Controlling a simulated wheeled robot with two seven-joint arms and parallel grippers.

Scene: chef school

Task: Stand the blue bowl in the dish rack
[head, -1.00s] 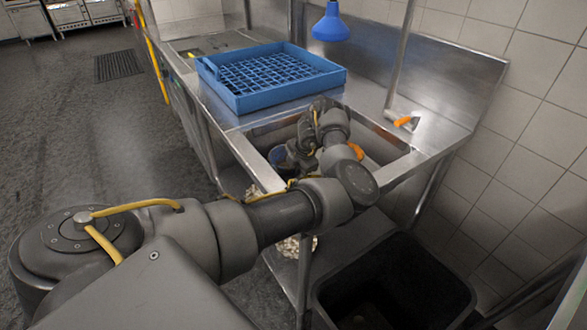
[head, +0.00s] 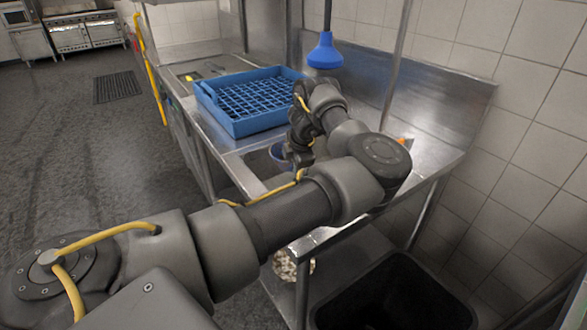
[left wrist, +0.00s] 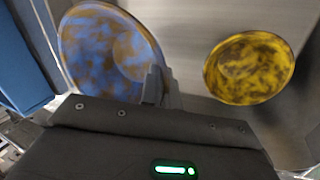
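The blue bowl (left wrist: 100,50), stained with brown patches, is at upper left in the left wrist view. A small part of the blue bowl (head: 279,152) shows beside my left gripper (head: 298,158) in the head view. In the left wrist view my left gripper (left wrist: 160,88) is shut on the bowl's rim. The bowl appears tilted, over the near-left side of the sink. The blue dish rack (head: 238,127) rests on the steel counter, beyond the gripper, and its grid is empty. My right gripper is in neither view.
A yellow, dark-stained bowl (left wrist: 249,68) lies in the sink below. A blue spray head (head: 325,52) hangs beside the rack's right corner. The tiled wall closes off the right side.

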